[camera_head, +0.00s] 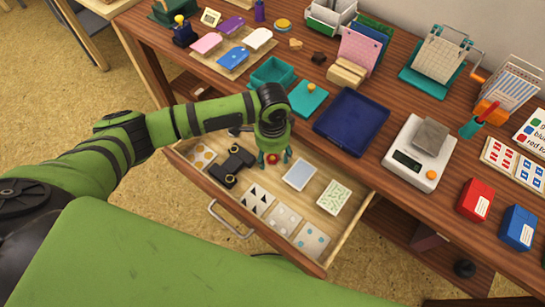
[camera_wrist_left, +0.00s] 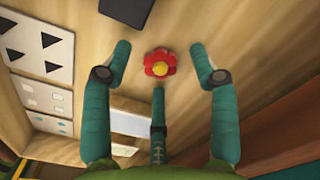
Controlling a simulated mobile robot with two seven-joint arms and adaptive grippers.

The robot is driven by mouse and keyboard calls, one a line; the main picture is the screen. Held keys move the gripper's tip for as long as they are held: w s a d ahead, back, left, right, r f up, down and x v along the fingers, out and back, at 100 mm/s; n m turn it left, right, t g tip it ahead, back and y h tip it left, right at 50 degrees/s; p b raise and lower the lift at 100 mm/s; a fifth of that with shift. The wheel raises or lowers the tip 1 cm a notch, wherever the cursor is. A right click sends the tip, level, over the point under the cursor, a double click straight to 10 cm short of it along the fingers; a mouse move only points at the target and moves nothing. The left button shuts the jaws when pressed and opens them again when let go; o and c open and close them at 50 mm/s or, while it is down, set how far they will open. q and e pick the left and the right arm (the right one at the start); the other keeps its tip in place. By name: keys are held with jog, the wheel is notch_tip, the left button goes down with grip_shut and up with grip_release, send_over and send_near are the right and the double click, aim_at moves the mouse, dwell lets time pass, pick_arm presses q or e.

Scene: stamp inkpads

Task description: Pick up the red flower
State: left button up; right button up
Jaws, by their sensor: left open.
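The red flower (camera_wrist_left: 160,62) with a yellow centre lies on the pale wooden floor of the open drawer (camera_head: 230,195). In the head view the red flower (camera_head: 272,158) shows only partly, beneath my left gripper (camera_head: 274,153). My left gripper is open and points down over the flower. In the left wrist view the flower sits between the spread teal fingertips of the gripper (camera_wrist_left: 160,67), with clear gaps on both sides. I see no contact with it. My right gripper is not in view.
In the drawer a black object (camera_head: 232,165) lies left of my gripper, and a pale blue card (camera_head: 299,175) lies to the right. Several patterned cards line the front. The tabletop behind holds a blue tray (camera_head: 351,120), a teal tray (camera_head: 272,73) and a scale (camera_head: 409,160).

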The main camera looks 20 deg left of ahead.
pick_arm(q)
jog(key=c, duration=0.8)
